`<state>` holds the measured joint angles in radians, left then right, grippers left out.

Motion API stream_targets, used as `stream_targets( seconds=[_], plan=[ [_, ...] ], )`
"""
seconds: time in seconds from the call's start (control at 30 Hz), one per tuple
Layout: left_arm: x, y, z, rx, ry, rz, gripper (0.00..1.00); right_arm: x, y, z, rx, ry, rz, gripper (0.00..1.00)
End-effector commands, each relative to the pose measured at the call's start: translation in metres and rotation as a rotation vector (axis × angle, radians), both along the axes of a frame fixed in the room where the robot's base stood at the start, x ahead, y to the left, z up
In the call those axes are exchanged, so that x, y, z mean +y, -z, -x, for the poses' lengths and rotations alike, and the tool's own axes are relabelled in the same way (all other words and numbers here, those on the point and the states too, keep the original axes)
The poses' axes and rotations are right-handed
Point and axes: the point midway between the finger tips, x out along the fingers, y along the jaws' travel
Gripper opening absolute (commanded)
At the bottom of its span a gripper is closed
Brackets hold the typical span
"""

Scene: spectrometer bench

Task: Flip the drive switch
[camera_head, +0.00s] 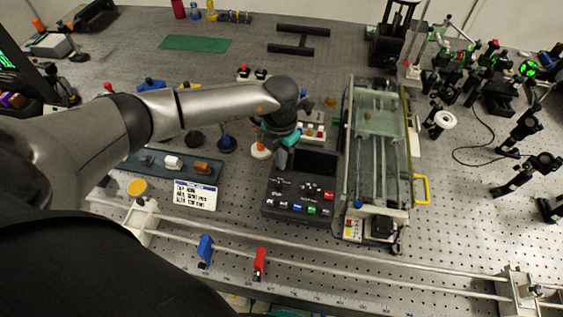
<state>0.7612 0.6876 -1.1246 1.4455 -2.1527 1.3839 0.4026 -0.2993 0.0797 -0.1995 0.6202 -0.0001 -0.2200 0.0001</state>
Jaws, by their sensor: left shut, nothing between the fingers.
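My left arm comes in from the left, and its gripper (283,158) points down at the left rear part of a black control box (270,205). The gripper is shut and empty. I cannot tell whether its tips touch the box. The box has a dark screen (318,163) and several coloured buttons along its front. I cannot make out for certain which control is the drive switch. My right gripper is out of view.
A printed card (195,195) and a dark tray (150,165) lie left of the box. A rail with a blue carrier (205,249) and a red carrier (260,263) crosses the front. Optics mounts (487,70) crowd the right. A green mat (195,43) lies at the back.

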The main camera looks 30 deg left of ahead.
Motion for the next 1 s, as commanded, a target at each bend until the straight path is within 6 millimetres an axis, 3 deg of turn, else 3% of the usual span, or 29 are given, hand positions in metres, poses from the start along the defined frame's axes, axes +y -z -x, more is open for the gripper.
stream_targets(
  seconds=[0.27, 1.0],
  plan=[
    [0.0, -0.002, 0.0, 0.0, 0.0, 0.0, 0.0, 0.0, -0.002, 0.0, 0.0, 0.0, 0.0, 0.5],
    [0.0, -0.062, 0.0, -0.001, -0.001, -0.001, 0.0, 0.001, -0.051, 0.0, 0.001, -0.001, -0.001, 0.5]
  ],
)
